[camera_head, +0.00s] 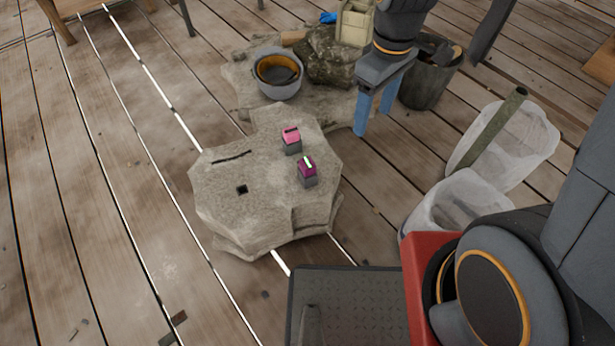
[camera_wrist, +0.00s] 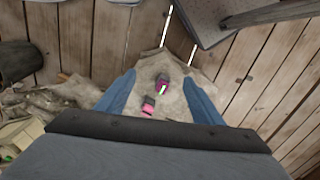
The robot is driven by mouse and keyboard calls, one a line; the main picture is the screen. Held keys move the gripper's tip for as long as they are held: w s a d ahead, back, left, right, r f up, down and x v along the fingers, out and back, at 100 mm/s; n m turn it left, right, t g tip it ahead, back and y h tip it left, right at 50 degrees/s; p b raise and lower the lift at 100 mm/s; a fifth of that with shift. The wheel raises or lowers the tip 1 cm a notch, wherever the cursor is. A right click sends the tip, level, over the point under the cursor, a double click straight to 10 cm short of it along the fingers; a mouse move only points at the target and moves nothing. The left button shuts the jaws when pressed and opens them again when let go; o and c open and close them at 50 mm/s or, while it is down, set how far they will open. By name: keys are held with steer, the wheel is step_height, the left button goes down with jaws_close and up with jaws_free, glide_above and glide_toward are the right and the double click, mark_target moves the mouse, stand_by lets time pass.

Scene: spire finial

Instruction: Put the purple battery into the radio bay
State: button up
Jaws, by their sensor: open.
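A purple block with a pale stripe on top and a grey lower part, which looks like the purple battery (camera_head: 307,169), stands upright on a flat pale rock (camera_head: 225,205). It also shows between my fingers, farther off, in the wrist view (camera_wrist: 161,85). A pink block (camera_head: 291,138) with a dark mark stands just behind it; it shows nearer in the wrist view (camera_wrist: 148,106). My gripper (camera_head: 374,120) is open and empty, in the air to the right of the rock, fingers pointing down. The rock top has a small square dark hole (camera_head: 242,189). I cannot tell which thing is the radio bay.
A grey bucket (camera_head: 279,82) and an olive-beige pack-like object (camera_head: 355,24) stand behind the rock. A dark bin (camera_head: 430,80) and whitish sacks (camera_head: 505,145) are at the right. A thin dark slit (camera_head: 231,157) marks the rock.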

steer(key=w+a+f+n+b, duration=0.3)
steer(key=a+f+n, duration=0.1)
steer(key=f, duration=0.3)
steer(key=w+a+f+n+b, duration=0.3)
steer(key=a+f+n+b, duration=0.1)
steer(key=f, duration=0.3)
steer(key=n+b, duration=0.5)
steer(key=n, duration=0.1)
glide_above(307, 162)
steer(key=f, duration=0.9)
steer(key=shift+w+a+f, duration=0.15)
steer(key=shift+w+f, duration=0.05)
steer(key=shift+f, duration=0.1)
steer(key=shift+a+f, duration=0.1)
steer(key=shift+f, duration=0.5)
steer(key=f, duration=0.2)
steer(key=f+b, duration=0.1)
steer(key=f, duration=0.1)
steer(key=f+b, duration=0.1)
steer(key=f, duration=0.1)
steer(key=shift+s+d+f, duration=0.25)
steer(key=shift+d+f, duration=0.1)
steer(key=shift+f, duration=0.05)
jaws_close()
